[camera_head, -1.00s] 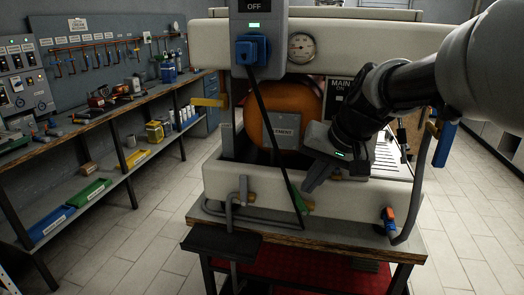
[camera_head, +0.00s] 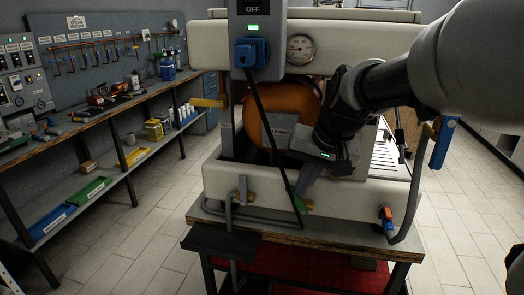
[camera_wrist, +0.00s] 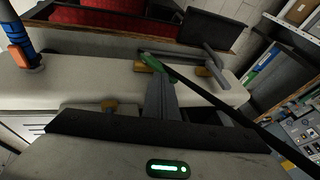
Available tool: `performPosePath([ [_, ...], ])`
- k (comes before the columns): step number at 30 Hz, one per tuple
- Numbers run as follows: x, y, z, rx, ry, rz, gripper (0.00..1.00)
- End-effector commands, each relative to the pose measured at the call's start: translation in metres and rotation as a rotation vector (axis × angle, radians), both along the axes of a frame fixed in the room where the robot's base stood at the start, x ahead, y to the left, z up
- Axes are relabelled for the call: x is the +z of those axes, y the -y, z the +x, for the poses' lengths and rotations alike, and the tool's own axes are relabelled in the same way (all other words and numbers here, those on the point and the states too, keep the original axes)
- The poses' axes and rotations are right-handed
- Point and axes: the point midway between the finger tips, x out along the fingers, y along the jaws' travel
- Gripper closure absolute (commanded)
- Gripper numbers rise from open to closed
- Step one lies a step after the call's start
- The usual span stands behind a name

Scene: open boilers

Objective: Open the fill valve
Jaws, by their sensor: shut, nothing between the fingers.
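The boiler (camera_head: 255,185) stands on a wood-edged bench, with valves along its front. A small green valve handle (camera_head: 304,205) sits low on the front face. It also shows in the wrist view (camera_wrist: 150,63), beside a brass fitting (camera_wrist: 146,67). My gripper (camera_head: 305,190) is shut and empty, pointing down just above the green handle. In the wrist view its fingers (camera_wrist: 157,76) reach to the handle; I cannot tell whether they touch it. A blue-handled valve with an orange part (camera_head: 388,217) is at the front right. No label shows which is the fill valve.
Floor is clear on both sides.

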Motion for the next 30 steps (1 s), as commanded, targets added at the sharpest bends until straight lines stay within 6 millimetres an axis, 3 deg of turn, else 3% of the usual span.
performPosePath([
  [13,-0.002,-0.018,0.005,0.001,-0.02,-0.054,1.0],
  [30,-0.028,-0.055,0.018,0.002,-0.018,-0.054,1.0],
])
